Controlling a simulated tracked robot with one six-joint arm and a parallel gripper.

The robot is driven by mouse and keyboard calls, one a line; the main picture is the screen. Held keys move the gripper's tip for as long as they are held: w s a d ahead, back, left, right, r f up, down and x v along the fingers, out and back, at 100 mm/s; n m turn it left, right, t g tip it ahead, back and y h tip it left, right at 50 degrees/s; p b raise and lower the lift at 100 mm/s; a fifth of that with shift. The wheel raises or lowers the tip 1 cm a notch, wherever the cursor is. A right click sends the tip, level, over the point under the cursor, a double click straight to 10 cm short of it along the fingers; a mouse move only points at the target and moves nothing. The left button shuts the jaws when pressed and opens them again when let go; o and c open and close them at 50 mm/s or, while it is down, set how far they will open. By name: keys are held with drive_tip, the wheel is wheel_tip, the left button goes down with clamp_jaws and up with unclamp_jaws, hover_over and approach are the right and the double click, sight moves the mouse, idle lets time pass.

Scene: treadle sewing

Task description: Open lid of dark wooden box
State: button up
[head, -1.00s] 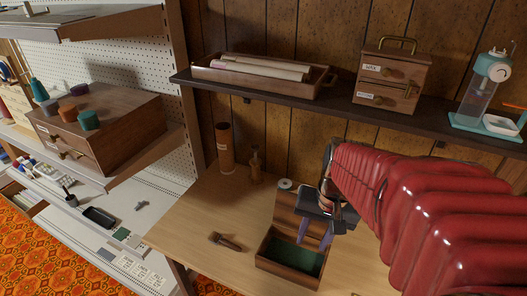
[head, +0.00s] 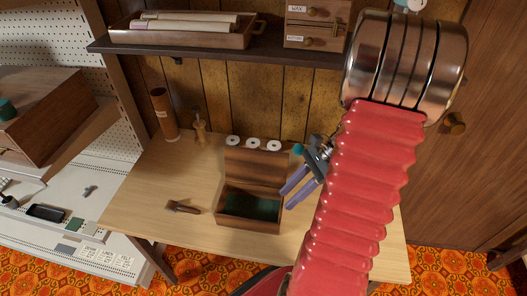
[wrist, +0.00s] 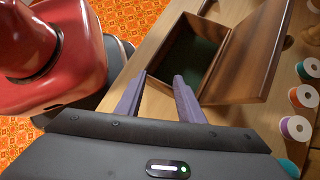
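The dark wooden box (head: 236,224) stands on the light wooden table, with a green-lined inside. Its lid (head: 254,168) is raised and leans back toward the wall. In the wrist view the box (wrist: 172,72) is open, with the lid (wrist: 252,55) swung up on its right side. My gripper (head: 296,190) is just right of the box in the head view. Its two purple fingers (wrist: 157,97) are apart with nothing between them. The fingertips are close to the box's side; I cannot tell whether they touch it.
Several thread spools (head: 253,143) lie behind the lid. A wooden tool (head: 182,207) lies left of the box. A brown cylinder (head: 164,113) and a small wooden figure-like item (head: 200,129) stand at the back left. A shelf (head: 215,50) overhangs the table's back. The table's front left is clear.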

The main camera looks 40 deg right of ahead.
sight(267, 153)
drive_tip(key=w+d+r+m+t+y, duration=0.1)
drive_tip(key=d+m+t, duration=0.4)
drive_tip(key=m, duration=0.7)
drive_tip(key=w+d+r+m+t+y, duration=0.2)
drive_tip(key=d+m+t, duration=0.4)
drive_tip(key=m, duration=0.6)
drive_tip(key=shift+w+d+m+y, duration=0.3)
drive_tip(key=shift+w+d+m, duration=0.15)
drive_tip(key=shift+w, duration=0.35)
drive_tip(key=shift+w, duration=0.1)
drive_tip(key=x, duration=1.3)
drive_tip(key=shift+w+a+r, duration=0.15)
drive_tip(key=shift+w+a, duration=0.05)
drive_tip(key=shift+w, duration=0.1)
clamp_jaws()
